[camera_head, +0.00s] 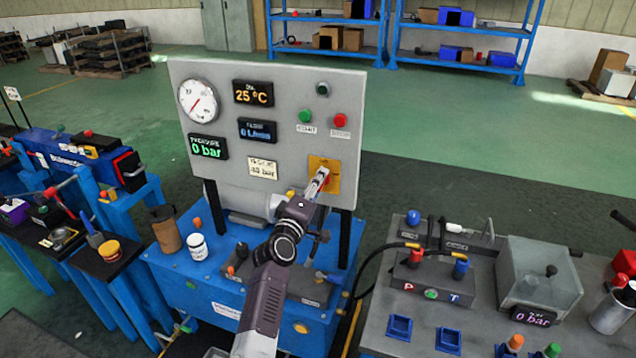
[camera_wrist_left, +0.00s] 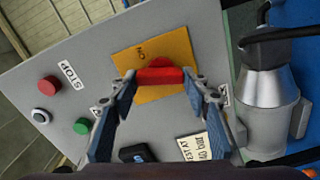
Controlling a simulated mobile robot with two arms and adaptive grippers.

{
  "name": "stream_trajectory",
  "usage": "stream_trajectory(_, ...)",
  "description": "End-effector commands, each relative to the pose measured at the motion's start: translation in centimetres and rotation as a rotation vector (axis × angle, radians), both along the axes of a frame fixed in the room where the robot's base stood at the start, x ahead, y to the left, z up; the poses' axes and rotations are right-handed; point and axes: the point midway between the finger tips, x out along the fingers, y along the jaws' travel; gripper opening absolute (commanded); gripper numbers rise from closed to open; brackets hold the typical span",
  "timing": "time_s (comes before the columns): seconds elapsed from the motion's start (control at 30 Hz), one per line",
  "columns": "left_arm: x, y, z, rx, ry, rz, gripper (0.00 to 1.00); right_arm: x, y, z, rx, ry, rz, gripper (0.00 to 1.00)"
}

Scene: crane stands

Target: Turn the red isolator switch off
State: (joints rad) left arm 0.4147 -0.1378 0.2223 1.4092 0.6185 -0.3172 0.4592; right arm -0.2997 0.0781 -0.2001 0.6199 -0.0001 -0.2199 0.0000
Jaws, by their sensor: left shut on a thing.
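The red isolator switch (camera_wrist_left: 160,75) sits on a yellow plate (camera_wrist_left: 128,62) on the grey panel. In the left wrist view its handle lies between the fingertips of my left gripper (camera_wrist_left: 160,79), which is shut on it. An ON mark (camera_wrist_left: 140,52) shows on the plate beside the handle. In the head view the yellow plate (camera_head: 316,162) is at the panel's lower right. My left gripper (camera_head: 320,180) reaches it there and mostly hides the switch. My right gripper is not in view.
The grey panel (camera_head: 285,85) carries a round gauge (camera_head: 199,100), several displays, a green button (camera_head: 306,116) and a red button (camera_head: 340,120) above the switch. A blue bench (camera_head: 180,275) stands below. A grey bench (camera_head: 385,325) with hoses and a box is at right.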

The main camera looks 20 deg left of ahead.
Motion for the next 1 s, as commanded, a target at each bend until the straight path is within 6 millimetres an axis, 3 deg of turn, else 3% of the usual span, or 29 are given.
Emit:
stream_trajectory(0.4,0.01,0.11,-0.04,-0.254,0.008,0.001,0.19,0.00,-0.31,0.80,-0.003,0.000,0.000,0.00)
stream_trajectory(1.0,0.02,0.09,-0.10,-0.319,0.010,0.001,0.19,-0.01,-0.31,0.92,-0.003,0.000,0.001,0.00)
